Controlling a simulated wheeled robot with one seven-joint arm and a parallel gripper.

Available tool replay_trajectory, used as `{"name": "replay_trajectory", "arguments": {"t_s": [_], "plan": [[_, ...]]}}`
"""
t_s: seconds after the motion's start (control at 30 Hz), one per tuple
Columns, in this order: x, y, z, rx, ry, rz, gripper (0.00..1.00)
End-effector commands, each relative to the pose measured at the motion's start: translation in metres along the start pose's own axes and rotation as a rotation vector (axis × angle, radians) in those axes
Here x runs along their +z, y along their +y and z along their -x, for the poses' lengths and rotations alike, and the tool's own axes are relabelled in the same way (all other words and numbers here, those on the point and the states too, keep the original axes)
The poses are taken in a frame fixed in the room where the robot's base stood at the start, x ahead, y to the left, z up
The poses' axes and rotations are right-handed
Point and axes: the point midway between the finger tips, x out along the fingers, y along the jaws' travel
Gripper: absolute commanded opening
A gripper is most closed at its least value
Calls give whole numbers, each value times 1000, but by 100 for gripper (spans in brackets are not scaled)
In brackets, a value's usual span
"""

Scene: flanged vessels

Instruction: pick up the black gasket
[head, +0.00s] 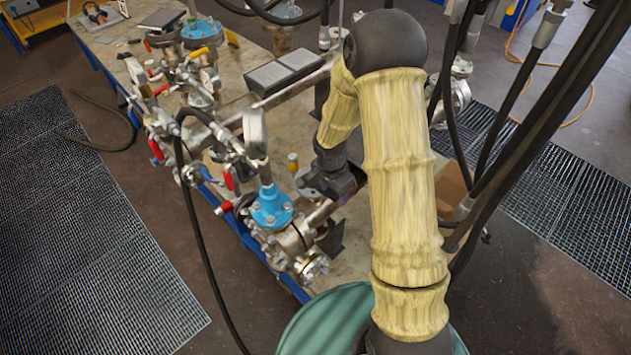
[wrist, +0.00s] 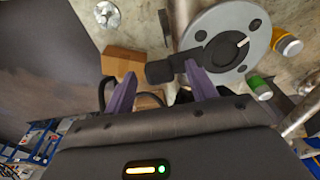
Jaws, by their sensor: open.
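My gripper (wrist: 161,69) is open, its two purple fingers spread low in the wrist view. A black curved piece (wrist: 103,92) shows beside the left finger, and a dark rounded edge (wrist: 150,98) shows between the fingers. They may be parts of the black gasket, but I cannot tell; the fingers and gripper body hide much there. A black round part with a block-like arm (wrist: 160,71) lies over a grey flange, just beyond the fingertips. In the head view my dark gripper (head: 318,184) is low over the bench, and no gasket can be made out.
The grey flange with bolt holes (wrist: 255,22) is at the upper right, near an orange-capped bottle (wrist: 287,42) and a green-capped one (wrist: 258,87). A cardboard box (wrist: 122,62) stands left. In the head view, a blue-flanged valve (head: 271,207) and pipework crowd the bench's left side.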

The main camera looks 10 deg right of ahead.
Motion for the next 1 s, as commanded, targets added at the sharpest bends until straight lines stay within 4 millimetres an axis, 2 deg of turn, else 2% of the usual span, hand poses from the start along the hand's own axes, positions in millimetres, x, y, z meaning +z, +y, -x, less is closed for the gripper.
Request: {"name": "replay_trajectory", "arguments": {"t_s": [0.2, 0.4, 0.77, 1.0], "plan": [[0, 0, 0, 0, 0, 0, 54], [0, 0, 0, 0, 0, 0, 15], [-1, 0, 2, -1, 1, 0, 14], [-4, 0, 23, -4, 2, -4, 14]]}}
